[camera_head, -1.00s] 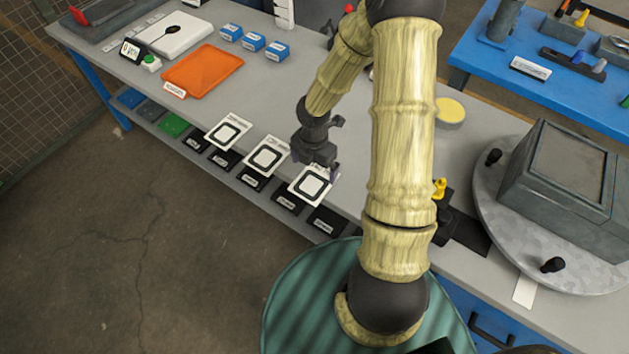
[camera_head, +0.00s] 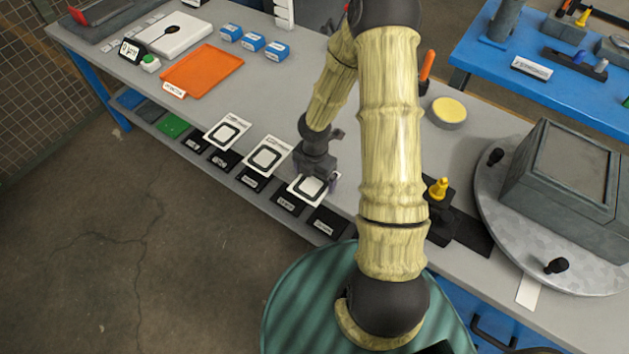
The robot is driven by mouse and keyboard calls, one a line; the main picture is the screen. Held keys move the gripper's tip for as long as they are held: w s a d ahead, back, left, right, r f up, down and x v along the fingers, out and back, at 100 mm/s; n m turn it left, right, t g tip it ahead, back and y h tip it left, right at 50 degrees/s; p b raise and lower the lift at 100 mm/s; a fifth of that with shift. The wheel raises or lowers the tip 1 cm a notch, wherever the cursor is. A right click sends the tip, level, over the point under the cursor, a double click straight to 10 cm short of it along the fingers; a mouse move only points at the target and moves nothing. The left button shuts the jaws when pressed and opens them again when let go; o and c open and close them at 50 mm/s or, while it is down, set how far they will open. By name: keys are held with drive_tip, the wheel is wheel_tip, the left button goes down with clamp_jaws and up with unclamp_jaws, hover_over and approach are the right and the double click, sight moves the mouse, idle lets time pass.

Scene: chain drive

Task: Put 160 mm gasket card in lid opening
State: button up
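Three white gasket cards with black square rings lie in a row along the bench's front edge: the left card (camera_head: 227,134), the middle card (camera_head: 265,157) and the right card (camera_head: 309,191). Their printed sizes are too small to read. My gripper (camera_head: 316,178) points down over the back part of the right card and hides some of it. Its fingertips are not clear, so I cannot tell whether it touches or holds the card. A grey box (camera_head: 563,170) with a recessed rectangular panel in its lid stands on a round turntable (camera_head: 492,220) at the right.
An orange tray (camera_head: 203,72), small blue boxes (camera_head: 253,41) and a green button (camera_head: 150,63) are on the bench's left part. A yellow-topped disc (camera_head: 447,113) and a yellow-knobbed black fixture (camera_head: 438,195) stand between my arm and the turntable. Black label plates line the front shelf.

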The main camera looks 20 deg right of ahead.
sight(314, 182)
drive_tip(key=c, duration=0.5)
drive_tip(key=shift+c, duration=0.2)
drive_tip(key=shift+r, duration=0.15)
wheel_tip(314, 182, up, 10)
drive_tip(key=p, duration=0.2)
drive_tip(key=shift+p, duration=0.35)
